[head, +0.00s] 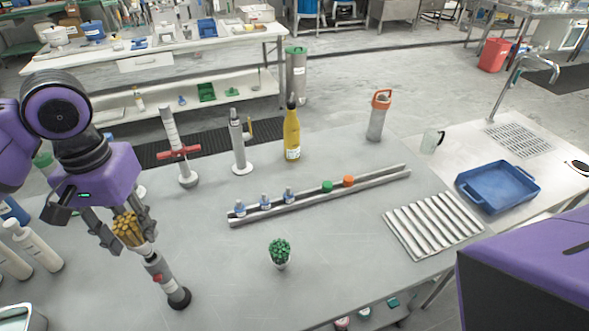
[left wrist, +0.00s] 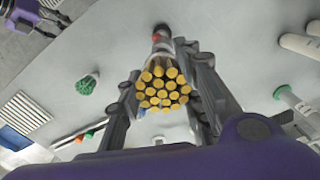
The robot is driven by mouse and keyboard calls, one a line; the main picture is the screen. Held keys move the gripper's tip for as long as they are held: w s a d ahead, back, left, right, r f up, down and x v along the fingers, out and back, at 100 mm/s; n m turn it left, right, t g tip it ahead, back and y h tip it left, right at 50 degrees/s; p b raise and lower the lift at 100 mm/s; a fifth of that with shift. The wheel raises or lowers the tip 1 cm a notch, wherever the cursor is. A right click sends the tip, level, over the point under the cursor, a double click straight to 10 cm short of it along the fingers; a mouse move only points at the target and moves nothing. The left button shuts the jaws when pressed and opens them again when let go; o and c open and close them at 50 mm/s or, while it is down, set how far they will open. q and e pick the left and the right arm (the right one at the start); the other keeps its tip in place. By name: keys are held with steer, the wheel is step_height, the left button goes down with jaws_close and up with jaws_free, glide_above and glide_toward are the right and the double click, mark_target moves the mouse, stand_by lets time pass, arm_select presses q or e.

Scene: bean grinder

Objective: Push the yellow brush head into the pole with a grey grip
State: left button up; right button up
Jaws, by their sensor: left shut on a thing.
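The yellow brush head (head: 127,229) is between the fingers of my left gripper (head: 118,234), which is shut on it. In the left wrist view its yellow bristle ends (left wrist: 162,88) face the camera between the two fingers (left wrist: 165,100). A pole with a grey grip and a red part (head: 158,268) stands just below it on a dark round base (head: 179,298). In the left wrist view the pole's red part (left wrist: 160,37) shows beyond the bristles. The brush head and pole look nearly in line; whether they touch or join is hidden.
A green brush head (head: 280,252) stands mid-table. A pole with a red crosspiece (head: 180,152), a grey pole (head: 239,143) and a yellow bottle (head: 292,132) stand behind. A rail (head: 320,199) holds small bottles. Part of my right arm (head: 530,265) fills the lower right.

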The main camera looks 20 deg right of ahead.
mark_target(140, 240)
arm_select(q)
steer(key=shift+f, duration=1.75)
arm_select(e)
steer(key=shift+w, duration=0.15)
arm_select(q)
steer(key=o, duration=1.2)
step_height(140, 240, up, 12)
steer(key=shift+w+r, duration=0.1)
arm_select(e)
steer(key=shift+w+r, duration=0.15)
steer(key=shift+w, duration=0.05)
steer(key=shift+a, duration=0.1)
